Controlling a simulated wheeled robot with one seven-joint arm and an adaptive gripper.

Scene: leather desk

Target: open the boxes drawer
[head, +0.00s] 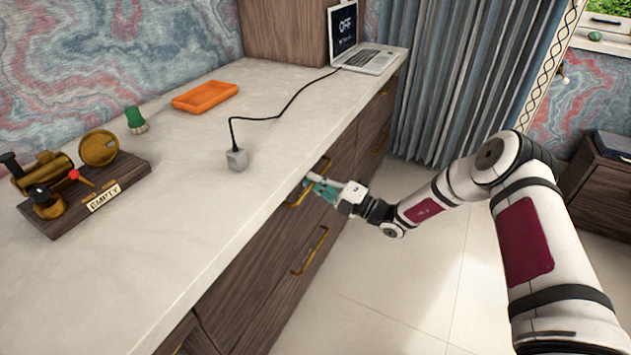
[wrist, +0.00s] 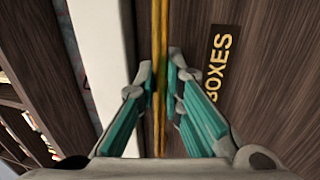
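The drawer with the label "BOXES" (wrist: 219,64) has a dark wood front, which fills the right of the wrist view. Its long brass handle (wrist: 158,30) runs up the middle of that view. My gripper (wrist: 160,78) has one teal-padded finger on each side of the handle, the tips close against it; it looks shut on it. In the head view my gripper (head: 308,184) is at a brass handle (head: 296,201) just below the desk's front edge. The drawer front looks flush with the desk. The fingers partly hide the handle.
The pale desktop (head: 190,215) overhangs the drawers. Another brass handle (head: 310,252) is nearby. The floor (head: 400,290) in front is clear.

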